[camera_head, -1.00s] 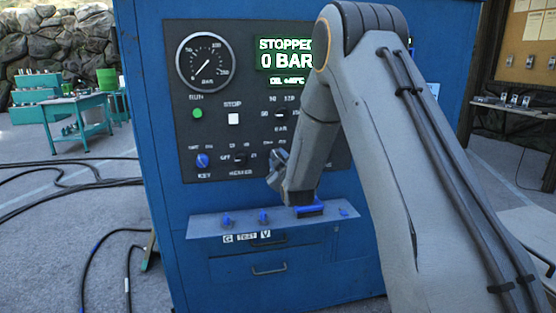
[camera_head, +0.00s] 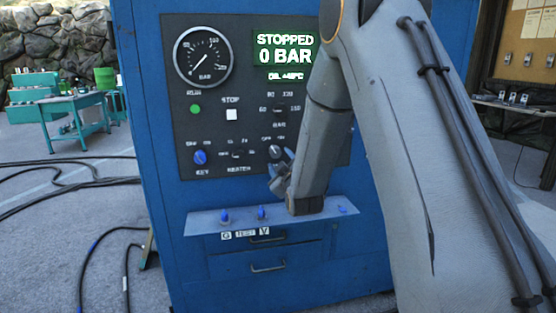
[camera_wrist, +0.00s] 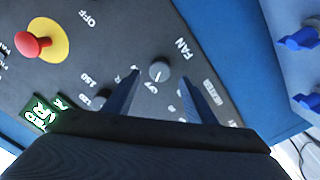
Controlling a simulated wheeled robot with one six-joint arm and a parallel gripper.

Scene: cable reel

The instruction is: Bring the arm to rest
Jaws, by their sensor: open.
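My gripper (camera_head: 279,172) is open and empty in front of the lower right of the dark control panel (camera_head: 180,110) on the blue cabinet (camera_head: 150,150). My forearm slants down in front of the panel and hides its right part. In the wrist view the two fingers of my gripper (camera_wrist: 160,78) stand apart, with the grey FAN knob (camera_wrist: 159,71) seen between their tips. I cannot tell whether a finger touches the panel.
A sloped ledge (camera_head: 205,224) with blue valves (camera_head: 262,213) juts out below the panel. A red button on a yellow disc (camera_wrist: 37,44) sits on the panel. Black hoses (camera_head: 90,262) lie on the floor at left. A green bench (camera_head: 75,103) stands behind.

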